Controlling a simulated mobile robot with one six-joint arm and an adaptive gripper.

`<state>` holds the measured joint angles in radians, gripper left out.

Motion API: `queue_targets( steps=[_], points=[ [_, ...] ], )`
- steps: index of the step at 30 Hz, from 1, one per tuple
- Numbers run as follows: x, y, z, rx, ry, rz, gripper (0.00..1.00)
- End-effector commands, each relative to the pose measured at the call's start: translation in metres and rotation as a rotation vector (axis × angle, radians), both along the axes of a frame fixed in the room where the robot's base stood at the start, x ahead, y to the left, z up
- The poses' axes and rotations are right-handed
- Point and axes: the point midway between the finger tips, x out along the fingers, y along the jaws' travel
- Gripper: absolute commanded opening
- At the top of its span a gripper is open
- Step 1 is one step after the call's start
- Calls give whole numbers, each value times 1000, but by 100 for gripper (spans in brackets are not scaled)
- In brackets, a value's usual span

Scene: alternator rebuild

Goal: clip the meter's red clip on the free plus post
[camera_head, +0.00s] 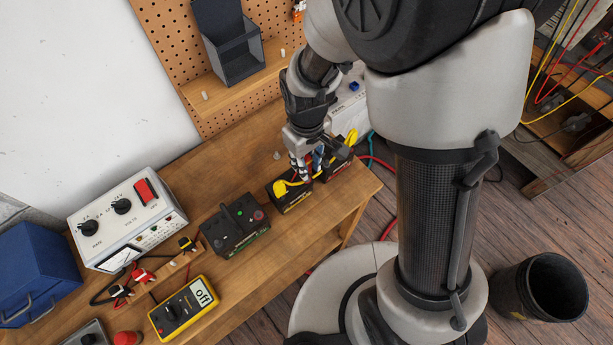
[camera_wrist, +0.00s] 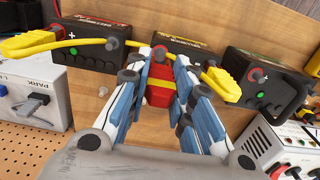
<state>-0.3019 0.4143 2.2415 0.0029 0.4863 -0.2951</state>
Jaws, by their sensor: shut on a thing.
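My gripper (camera_wrist: 163,88) is shut on a red clip (camera_wrist: 160,72) with a yellow band, seen between its blue-and-white fingers in the wrist view. In the head view my gripper (camera_head: 312,165) is over the black batteries at the bench's right end. The clip's front is by a post on the middle battery (camera_wrist: 188,48); I cannot tell whether it touches. A yellow jumper with a clip (camera_wrist: 25,46) at the left battery (camera_wrist: 92,28) and another clip (camera_wrist: 224,84) by the middle battery crosses there. The yellow meter (camera_head: 183,307) reads OFF.
A charger (camera_head: 125,218), other clips (camera_head: 143,275) and a blue box (camera_head: 38,272) are left on the bench. A pegboard (camera_head: 165,40) rises behind. A bucket (camera_head: 540,288) stands on the floor.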

Motion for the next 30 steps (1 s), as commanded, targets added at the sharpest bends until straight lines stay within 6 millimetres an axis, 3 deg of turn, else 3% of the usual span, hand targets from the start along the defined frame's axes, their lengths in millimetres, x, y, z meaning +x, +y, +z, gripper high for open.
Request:
queue_targets(
  steps=[8, 21, 29, 30],
  points=[
    [0, 0, -3, 0, 0, 0, 10],
    [0, 0, -24, 0, 0, 0, 10],
    [0, 0, -24, 0, 0, 0, 10],
    [0, 0, -24, 0, 0, 0, 23]
  ],
)
